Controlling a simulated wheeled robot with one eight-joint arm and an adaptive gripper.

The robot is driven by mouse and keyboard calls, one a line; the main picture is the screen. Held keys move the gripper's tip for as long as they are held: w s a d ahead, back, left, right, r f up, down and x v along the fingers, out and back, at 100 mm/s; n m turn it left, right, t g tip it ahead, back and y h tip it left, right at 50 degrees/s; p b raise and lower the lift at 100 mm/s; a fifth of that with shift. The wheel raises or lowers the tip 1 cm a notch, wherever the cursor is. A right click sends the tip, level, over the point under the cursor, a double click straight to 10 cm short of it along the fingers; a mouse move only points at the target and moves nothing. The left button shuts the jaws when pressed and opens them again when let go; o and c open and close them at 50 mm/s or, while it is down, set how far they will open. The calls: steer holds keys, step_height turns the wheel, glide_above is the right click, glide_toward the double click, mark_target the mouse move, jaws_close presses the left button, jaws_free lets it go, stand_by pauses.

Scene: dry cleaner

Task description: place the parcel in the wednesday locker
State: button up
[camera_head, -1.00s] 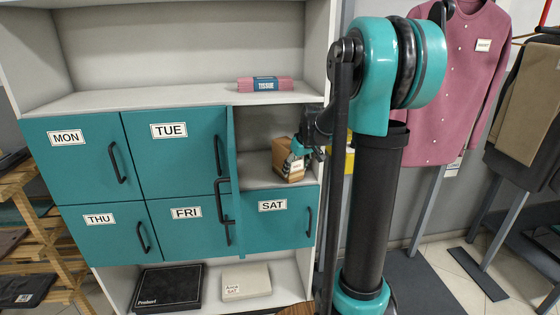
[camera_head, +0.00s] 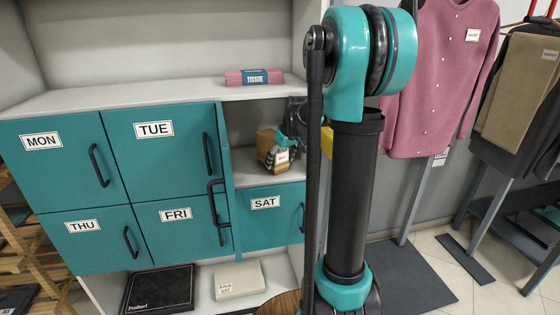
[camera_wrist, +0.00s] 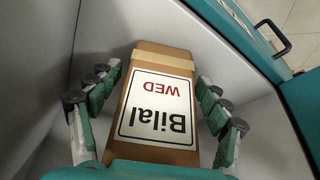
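The parcel (camera_head: 268,150) is a small brown box with a white label, inside the open compartment above the SAT door; it looks to rest on the floor there. In the wrist view the parcel (camera_wrist: 160,62) has a label reading "Bilal WED". My gripper (camera_wrist: 158,78) has its fingers on both sides of the parcel, with a visible gap at the left and a narrower one at the right; it looks open. In the head view my gripper (camera_head: 284,138) partly covers the parcel. The Wednesday locker (camera_head: 238,180) stands open, its door swung out to the left.
Teal lockers MON (camera_head: 52,170), TUE (camera_head: 160,155), THU (camera_head: 90,240), FRI (camera_head: 180,225) and SAT (camera_head: 268,220) are shut. A pink tissue pack (camera_head: 254,77) lies on the shelf above. A black box (camera_head: 160,290) and a white box (camera_head: 240,279) lie below. Clothes hang at right.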

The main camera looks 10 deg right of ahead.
steer(key=v, duration=0.7)
steer(key=shift+s+r, duration=0.15)
steer(key=shift+r, duration=0.15)
steer(key=s+a+f+m, duration=0.1)
steer(key=s+f, duration=0.5)
steer(key=s, duration=0.3)
steer(key=s+f+m+h, duration=0.1)
steer(key=s+f+m, duration=0.1)
steer(key=s+f, duration=0.3)
steer(key=s+a+f+m, duration=0.1)
steer(key=s+f, duration=0.5)
steer(key=s, duration=0.7)
steer(key=shift+s+a+f+h, duration=0.4)
